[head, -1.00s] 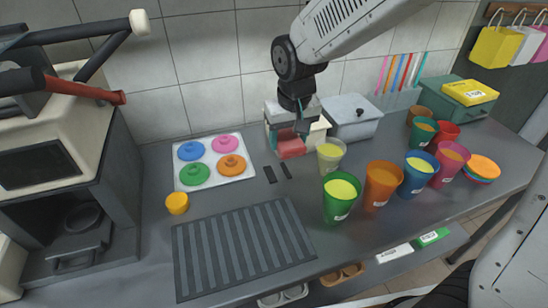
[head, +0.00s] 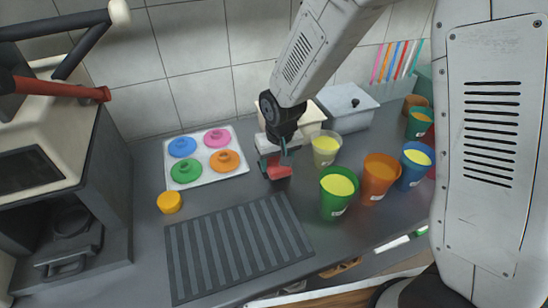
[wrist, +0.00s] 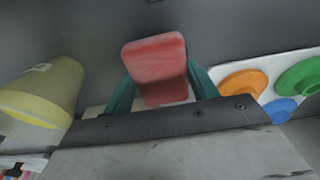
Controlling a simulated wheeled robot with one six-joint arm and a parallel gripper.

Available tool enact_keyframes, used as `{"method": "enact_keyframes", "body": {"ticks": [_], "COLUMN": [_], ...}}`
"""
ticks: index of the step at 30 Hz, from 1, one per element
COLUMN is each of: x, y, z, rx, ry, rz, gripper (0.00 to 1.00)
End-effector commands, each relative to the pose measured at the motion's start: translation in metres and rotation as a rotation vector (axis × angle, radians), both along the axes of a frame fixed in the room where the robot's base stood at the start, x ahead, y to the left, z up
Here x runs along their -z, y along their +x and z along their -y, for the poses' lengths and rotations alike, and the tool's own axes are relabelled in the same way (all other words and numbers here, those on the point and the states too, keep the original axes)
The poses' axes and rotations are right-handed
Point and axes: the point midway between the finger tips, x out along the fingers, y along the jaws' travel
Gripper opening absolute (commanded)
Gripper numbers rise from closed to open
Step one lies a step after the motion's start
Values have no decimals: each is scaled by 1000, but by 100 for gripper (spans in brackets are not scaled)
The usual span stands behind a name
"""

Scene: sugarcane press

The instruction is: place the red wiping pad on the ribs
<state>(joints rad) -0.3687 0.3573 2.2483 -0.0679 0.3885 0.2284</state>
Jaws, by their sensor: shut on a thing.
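The red wiping pad (head: 279,171) is held between the fingers of my gripper (head: 272,160), at the back of the counter behind the ribbed mat. In the wrist view the red pad (wrist: 157,62) sits between the green fingers of my gripper (wrist: 160,92). The ribs are on a dark grey mat (head: 238,246) lying flat at the front of the counter. The pad is apart from the mat, behind its back right corner.
A white tray (head: 203,143) with coloured lids lies left of my gripper. A pale cup (head: 325,149), a green cup (head: 338,192) and an orange cup (head: 379,178) stand to the right. A grey box (head: 345,108) is behind.

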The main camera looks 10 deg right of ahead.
Motion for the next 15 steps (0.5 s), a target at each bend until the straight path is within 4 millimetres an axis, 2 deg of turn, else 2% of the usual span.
{"method": "enact_keyframes", "body": {"ticks": [1, 4, 7, 13, 14, 15], "x": [0, 0, 11, 12, 12, 12], "y": [10, 25, 22, 22, 22, 22], "z": [-1, -4, -4, -4, -4, -4], "rx": [2, 1, 0, 1, 1, 1], "ry": [0, 0, 0, 0, 0, 0], "rz": [1, 0, -2, 0, 0, 0], "gripper": [37, 37, 37, 37, 61, 72]}}
